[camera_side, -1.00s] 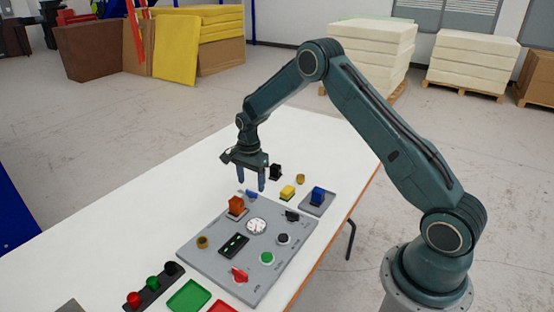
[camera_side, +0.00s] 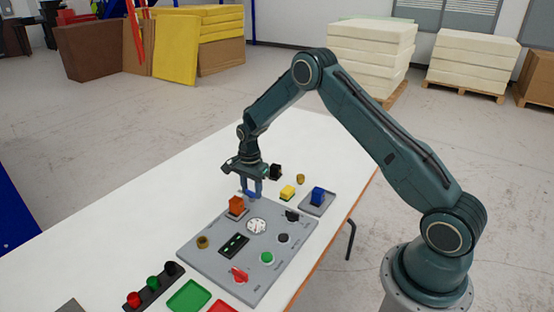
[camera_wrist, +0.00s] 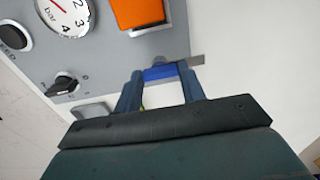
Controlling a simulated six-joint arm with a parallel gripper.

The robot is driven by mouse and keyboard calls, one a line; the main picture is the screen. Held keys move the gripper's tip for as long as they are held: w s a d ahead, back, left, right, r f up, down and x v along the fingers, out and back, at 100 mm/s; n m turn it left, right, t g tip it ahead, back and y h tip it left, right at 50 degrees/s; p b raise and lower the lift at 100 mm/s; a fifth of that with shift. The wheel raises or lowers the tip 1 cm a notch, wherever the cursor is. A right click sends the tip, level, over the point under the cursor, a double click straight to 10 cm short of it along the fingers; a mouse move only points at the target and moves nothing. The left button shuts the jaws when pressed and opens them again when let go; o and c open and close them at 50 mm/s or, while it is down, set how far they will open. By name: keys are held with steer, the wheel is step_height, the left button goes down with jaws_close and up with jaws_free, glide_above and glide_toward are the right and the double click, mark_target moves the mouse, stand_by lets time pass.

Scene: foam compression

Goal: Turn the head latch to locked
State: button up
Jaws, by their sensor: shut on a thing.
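The head latch is a small blue handle (camera_side: 250,195) at the far edge of the grey control panel (camera_side: 215,243). In the wrist view the blue handle (camera_wrist: 160,73) lies between my two fingertips, with a grey strip reaching out to its right. My gripper (camera_side: 251,192) points down and is shut on the blue handle. It also shows in the wrist view (camera_wrist: 161,78), with one finger on each side of the handle. The fingers partly hide the latch, and I cannot read any mark of its position.
An orange block (camera_side: 236,205) stands close to the latch on the panel, near a round gauge (camera_side: 257,226). A black knob (camera_side: 292,215) is to the right.

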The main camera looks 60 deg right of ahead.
steer(key=shift+n, duration=0.5)
steer(key=n, duration=0.3)
steer(key=shift+n, duration=0.3)
steer(key=n, duration=1.3)
steer(key=shift+n, duration=0.3)
steer(key=o, duration=1)
steer(key=shift+r, duration=0.1)
